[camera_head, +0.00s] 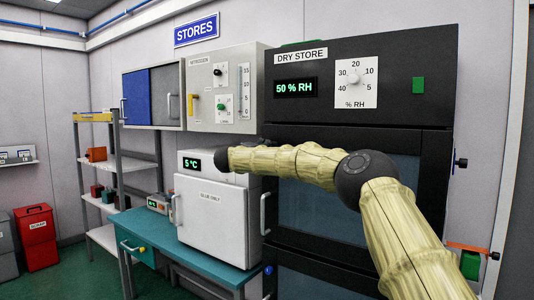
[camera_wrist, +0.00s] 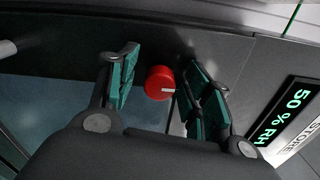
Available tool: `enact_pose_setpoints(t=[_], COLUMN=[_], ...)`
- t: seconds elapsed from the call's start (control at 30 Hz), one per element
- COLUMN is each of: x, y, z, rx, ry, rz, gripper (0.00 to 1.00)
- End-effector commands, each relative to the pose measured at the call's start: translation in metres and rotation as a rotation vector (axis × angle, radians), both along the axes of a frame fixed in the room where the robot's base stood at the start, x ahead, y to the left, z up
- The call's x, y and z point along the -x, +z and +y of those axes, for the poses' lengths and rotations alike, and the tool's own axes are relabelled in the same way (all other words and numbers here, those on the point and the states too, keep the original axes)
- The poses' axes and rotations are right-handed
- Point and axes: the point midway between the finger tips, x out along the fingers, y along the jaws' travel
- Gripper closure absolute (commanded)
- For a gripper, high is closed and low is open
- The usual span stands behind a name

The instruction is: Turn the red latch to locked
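The red latch (camera_wrist: 159,83) is a round red knob with a small pale mark at its right side in the wrist view. It sits on the dark frame of the dry store (camera_head: 405,75). My gripper (camera_wrist: 162,72) has its two green-padded fingers spread, one to the left and one to the right of the latch, with a gap visible on the left. Whether the right finger touches the latch I cannot tell. In the head view my arm crosses the dry store's front, and the latch and the fingers cannot be made out.
The dry store's display (camera_head: 295,88) reads 50 % RH, beside a dial (camera_head: 356,82). A white cabinet (camera_head: 212,215) reading 5°C stands on a teal bench (camera_head: 150,225) to the left. A grey-fronted panel (camera_head: 222,90) is above it. A door handle (camera_head: 265,213) projects near my arm.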

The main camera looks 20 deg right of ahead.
Motion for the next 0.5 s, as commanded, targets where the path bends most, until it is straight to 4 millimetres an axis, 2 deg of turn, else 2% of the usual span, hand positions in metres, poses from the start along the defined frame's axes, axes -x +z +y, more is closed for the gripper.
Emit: enact_pose_setpoints(t=[0.27,0.5], x=[0.004,0.025], y=[0.000,0.001], z=[0.005,0.034], rx=[0.000,0.001], ry=[0.000,0.002], rz=[0.000,-0.001], gripper=[0.51,0.51])
